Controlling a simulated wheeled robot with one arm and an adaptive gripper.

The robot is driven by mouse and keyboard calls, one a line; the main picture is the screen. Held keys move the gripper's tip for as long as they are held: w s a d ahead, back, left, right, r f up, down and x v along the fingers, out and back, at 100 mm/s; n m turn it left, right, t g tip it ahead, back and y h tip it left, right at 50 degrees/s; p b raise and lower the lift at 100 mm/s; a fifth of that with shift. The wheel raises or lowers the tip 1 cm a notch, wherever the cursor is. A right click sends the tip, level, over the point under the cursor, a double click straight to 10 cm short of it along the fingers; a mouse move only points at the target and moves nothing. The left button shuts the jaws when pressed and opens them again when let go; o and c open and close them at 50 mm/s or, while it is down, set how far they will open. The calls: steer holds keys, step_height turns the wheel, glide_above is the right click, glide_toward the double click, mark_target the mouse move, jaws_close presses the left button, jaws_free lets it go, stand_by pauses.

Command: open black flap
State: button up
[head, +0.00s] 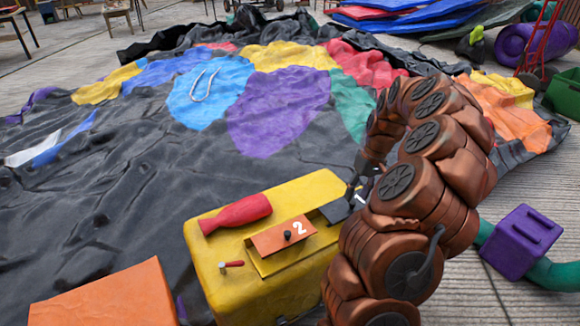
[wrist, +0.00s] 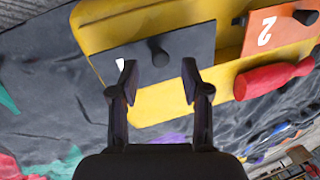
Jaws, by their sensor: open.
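The black flap (wrist: 185,47) lies flat on top of the yellow box (wrist: 150,108), with a dark round knob (wrist: 158,52) on it. A white mark on the flap is partly covered by a finger. In the head view, the black flap (head: 335,211) is at the right of the yellow box (head: 215,262), partly hidden by my arm. My gripper (wrist: 159,76) is open and empty, fingertips on either side of the knob's line and just short of it. I cannot tell whether they touch the flap. My gripper (head: 354,192) is small and dark in the head view.
An orange flap (head: 270,238) marked 2 with a black knob lies beside the black flap. A red bottle-shaped object (head: 235,214) and a small red-headed hammer (head: 231,264) lie on the box. A purple block (head: 520,243) stands right. Crumpled dark sheeting surrounds the box.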

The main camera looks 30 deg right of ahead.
mark_target(357, 207)
steer(key=w+a+r+n+p, duration=0.2)
steer(key=a+r+p, duration=0.3)
steer(key=a+r, duration=0.6)
steer(key=s+a+r+p, duration=0.2)
steer(key=a+r, duration=0.2)
steer(key=a, duration=0.2)
steer(key=s+a+r+n+g+p, duration=0.1)
steer(key=s+a+r+p, duration=0.1)
steer(key=a+r, duration=0.3)
steer(key=shift+s+a+r+h+p, duration=0.35)
steer(key=shift+s+a, duration=0.15)
steer(key=shift+a, duration=0.8)
steer(key=s+a+r+p, duration=0.3)
steer(key=s+r+p, duration=0.4)
steer(key=r+p, duration=0.3)
steer(key=s+a+r+h+p, duration=0.1)
steer(key=s+a+r+p, duration=0.2)
steer(key=s+r+p, duration=0.4)
steer(key=s+a+r+m+g+h+p, duration=0.1)
steer(key=s+a+r+p, duration=0.2)
steer(key=r+p, duration=0.9)
steer(key=s+p, duration=0.2)
steer(key=s, duration=0.1)
steer(key=shift+s+r, duration=0.35)
steer(key=shift+s, duration=0.05)
